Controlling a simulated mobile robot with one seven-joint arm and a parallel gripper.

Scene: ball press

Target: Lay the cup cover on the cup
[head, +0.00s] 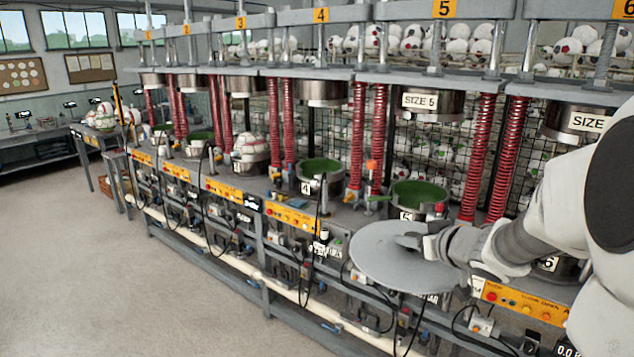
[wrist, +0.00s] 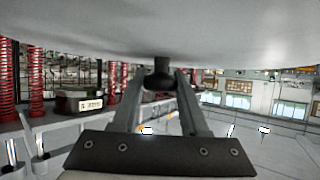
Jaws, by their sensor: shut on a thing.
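The cup cover is a wide pale grey disc (head: 378,262). My gripper (head: 412,241) is shut on the knob at its middle. In the wrist view the disc (wrist: 160,28) spans the top, with its dark knob (wrist: 158,74) between the two fingers. The disc is held in front of the bench, apart from the cups and lower than the rim of the nearest open one. That metal cup (head: 427,214), labelled 5, is green inside and stands under a SIZE 5 press head (head: 433,102). Another green-lined cup (head: 321,185), labelled 4, stands farther left.
Red springs (head: 478,157) and steel posts flank each press. Yellow control panels (head: 527,303) and hanging black cables line the bench front, near the disc. A cup farther back holds a ball (head: 253,148). The floor (head: 150,270) at left is clear.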

